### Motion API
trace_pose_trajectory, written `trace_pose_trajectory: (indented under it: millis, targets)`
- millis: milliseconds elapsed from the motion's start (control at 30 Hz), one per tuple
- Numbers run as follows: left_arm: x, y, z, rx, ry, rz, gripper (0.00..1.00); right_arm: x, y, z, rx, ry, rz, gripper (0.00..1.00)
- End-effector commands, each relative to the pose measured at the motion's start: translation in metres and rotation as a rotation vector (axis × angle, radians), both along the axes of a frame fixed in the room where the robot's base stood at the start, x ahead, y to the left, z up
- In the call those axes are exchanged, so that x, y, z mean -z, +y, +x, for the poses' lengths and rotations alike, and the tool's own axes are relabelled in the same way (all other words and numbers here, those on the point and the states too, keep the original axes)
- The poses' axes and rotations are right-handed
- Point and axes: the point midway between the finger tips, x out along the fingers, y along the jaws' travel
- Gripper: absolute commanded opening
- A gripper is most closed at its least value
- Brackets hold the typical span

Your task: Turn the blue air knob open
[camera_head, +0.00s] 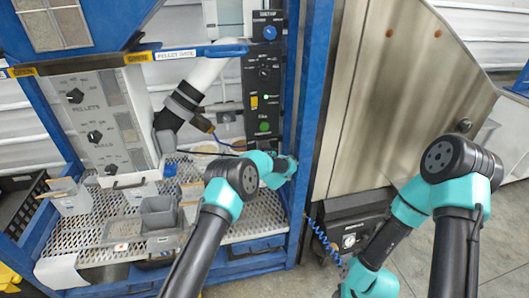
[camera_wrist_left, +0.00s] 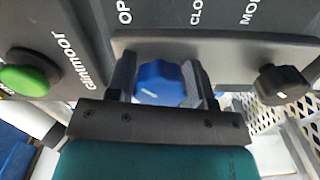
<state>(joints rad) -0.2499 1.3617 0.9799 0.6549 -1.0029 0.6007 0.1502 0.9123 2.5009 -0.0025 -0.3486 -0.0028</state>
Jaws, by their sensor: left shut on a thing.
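The blue air knob (camera_wrist_left: 160,82) shows in the left wrist view, on a grey panel below partly cut-off lettering reading "OP" and "CLO". My left gripper (camera_wrist_left: 165,80) has one finger on each side of the knob and is shut on it. The knob's white mark is faint, so its exact angle is hard to read. In the head view my left arm reaches to the right side of the bench, and its fingertips and this knob are hidden there.
A black knob (camera_wrist_left: 283,84) and a green button (camera_wrist_left: 30,78) flank the blue knob. In the head view a black control panel (camera_head: 265,78) carries another blue knob (camera_head: 269,32). A blue post (camera_head: 308,100) stands close to my left wrist. Grey bins (camera_head: 160,217) sit on the perforated bench.

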Motion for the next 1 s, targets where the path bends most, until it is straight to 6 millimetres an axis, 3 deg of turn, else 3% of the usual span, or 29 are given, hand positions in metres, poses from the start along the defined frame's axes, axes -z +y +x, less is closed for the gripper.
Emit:
trace_pose_trajectory:
  millis: [33,67,300,733,1000]
  targets:
    - [-0.0001,0.0,0.0,0.0,0.0,-0.001,0.24,0.0,0.0,0.0,0.0,0.0,0.0,0.43]
    - [-0.0001,0.0,0.0,0.0,0.0,-0.001,0.5,0.0,0.0,0.0,0.0,0.0,0.0,0.43]
    - [-0.0001,0.0,0.0,0.0,0.0,0.0,0.73,0.0,0.0,0.0,0.0,0.0,0.0,0.43]
    - [0.0,0.0,0.0,0.0,0.01,0.031,0.74,0.0,0.0,0.0,0.0,0.0,0.0,0.43]
    - [0.0003,0.0001,0.0,0.0,0.06,0.189,0.74,0.0,0.0,0.0,0.0,0.0,0.0,0.43]
